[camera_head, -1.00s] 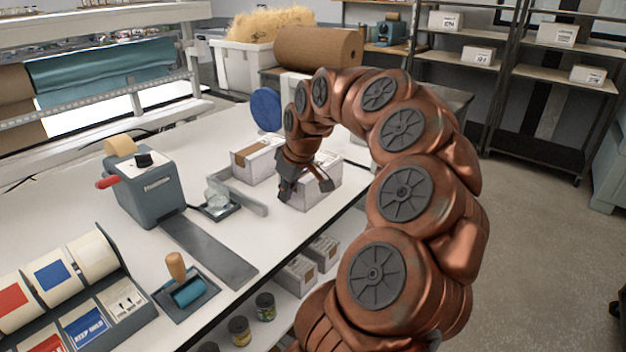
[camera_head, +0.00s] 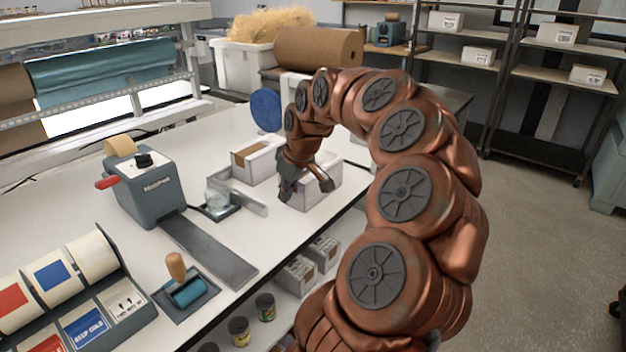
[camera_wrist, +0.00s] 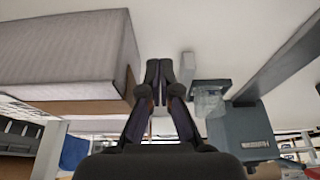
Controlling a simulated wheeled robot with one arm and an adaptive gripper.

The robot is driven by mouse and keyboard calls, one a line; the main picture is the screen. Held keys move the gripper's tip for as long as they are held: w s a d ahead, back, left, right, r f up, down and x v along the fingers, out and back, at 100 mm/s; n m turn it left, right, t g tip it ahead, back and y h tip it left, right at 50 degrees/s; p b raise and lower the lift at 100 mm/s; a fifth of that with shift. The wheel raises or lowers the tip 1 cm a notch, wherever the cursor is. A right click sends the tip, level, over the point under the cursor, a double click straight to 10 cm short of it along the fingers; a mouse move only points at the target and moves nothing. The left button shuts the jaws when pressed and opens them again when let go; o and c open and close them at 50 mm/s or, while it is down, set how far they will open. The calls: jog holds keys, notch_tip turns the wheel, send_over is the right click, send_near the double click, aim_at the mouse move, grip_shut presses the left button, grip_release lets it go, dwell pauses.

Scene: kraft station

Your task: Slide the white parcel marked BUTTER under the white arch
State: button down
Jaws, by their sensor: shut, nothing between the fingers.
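A white parcel (camera_head: 325,188) stands on the white table near its right edge, partly hidden behind my gripper (camera_head: 303,190). A second white box (camera_head: 252,166) with a brown strip stands behind it to the left. I cannot read BUTTER on either. In the wrist view, the shut fingertips of my gripper (camera_wrist: 158,72) are together with nothing between them. A large pale box (camera_wrist: 62,62) with a brown edge is close beside them on the left; I cannot tell whether they touch. I cannot make out a white arch clearly.
A grey tape dispenser (camera_head: 150,190), a small tray with a clear object (camera_head: 217,200) and a grey bar stand left of the parcel. A blue disc (camera_head: 266,110) is behind the boxes. More boxes and jars sit on the shelf below. The table's right edge is close.

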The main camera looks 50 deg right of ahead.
aim_at(306, 176)
jog(key=shift+d, duration=1.55)
jog(key=shift+d, duration=1.4)
jog(key=shift+w+d+p, duration=0.2)
jog(key=shift+d, duration=0.55)
jog(key=shift+w+d+p, duration=0.15)
jog(key=shift+d+p, duration=0.05)
jog(key=shift+d, duration=0.5)
jog(key=shift+d, duration=0.15)
